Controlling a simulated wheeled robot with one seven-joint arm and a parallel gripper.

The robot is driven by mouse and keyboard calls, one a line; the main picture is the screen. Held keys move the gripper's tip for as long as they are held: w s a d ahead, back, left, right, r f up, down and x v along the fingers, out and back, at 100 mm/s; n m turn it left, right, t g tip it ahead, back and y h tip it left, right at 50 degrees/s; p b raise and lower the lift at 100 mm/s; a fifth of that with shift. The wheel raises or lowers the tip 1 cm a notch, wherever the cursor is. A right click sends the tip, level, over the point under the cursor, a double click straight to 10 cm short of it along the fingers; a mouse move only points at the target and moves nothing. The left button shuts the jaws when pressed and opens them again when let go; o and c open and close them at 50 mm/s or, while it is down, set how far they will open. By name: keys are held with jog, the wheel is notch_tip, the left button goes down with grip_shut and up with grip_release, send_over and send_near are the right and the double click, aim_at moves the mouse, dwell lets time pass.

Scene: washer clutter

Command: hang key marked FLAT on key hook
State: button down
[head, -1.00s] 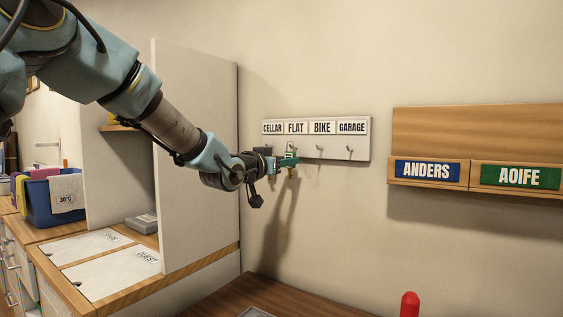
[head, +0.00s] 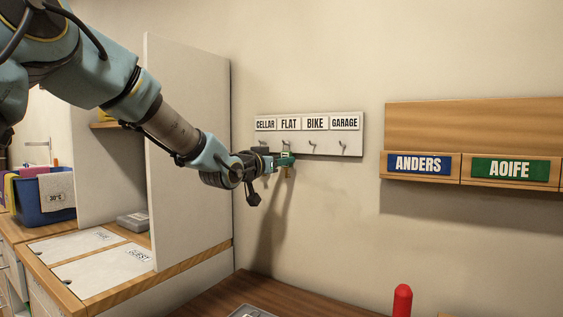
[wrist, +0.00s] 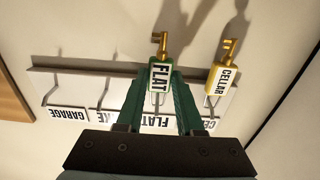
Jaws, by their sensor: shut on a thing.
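My gripper (head: 284,161) is at the key board (head: 328,142), just below the FLAT label. In the wrist view, upside down, my green fingers (wrist: 160,88) are shut on the FLAT key (wrist: 159,76), which has a green tag with a white FLAT label and a brass shaft. A hook (wrist: 158,101) shows by the tag's end, below the board's FLAT label. I cannot tell whether the tag's ring is around it. The yellow-tagged CELLAR key (wrist: 221,79) hangs at the CELLAR hook, beside my finger. In the head view my gripper hides most of the keys.
The BIKE hook (head: 310,146) and GARAGE hook (head: 344,149) are bare. A wooden shelf with ANDERS (head: 422,165) and AOIFE (head: 510,169) plates is to the right. A tall white panel (head: 190,150) stands left. A red object (head: 402,300) stands on the counter below.

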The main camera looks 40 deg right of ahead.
jog(key=shift+c, duration=2.3)
grip_release()
jog(key=shift+a, duration=0.1)
jog(key=b+v, duration=0.2)
jog(key=v, duration=0.8)
jog(key=shift+a, duration=0.3)
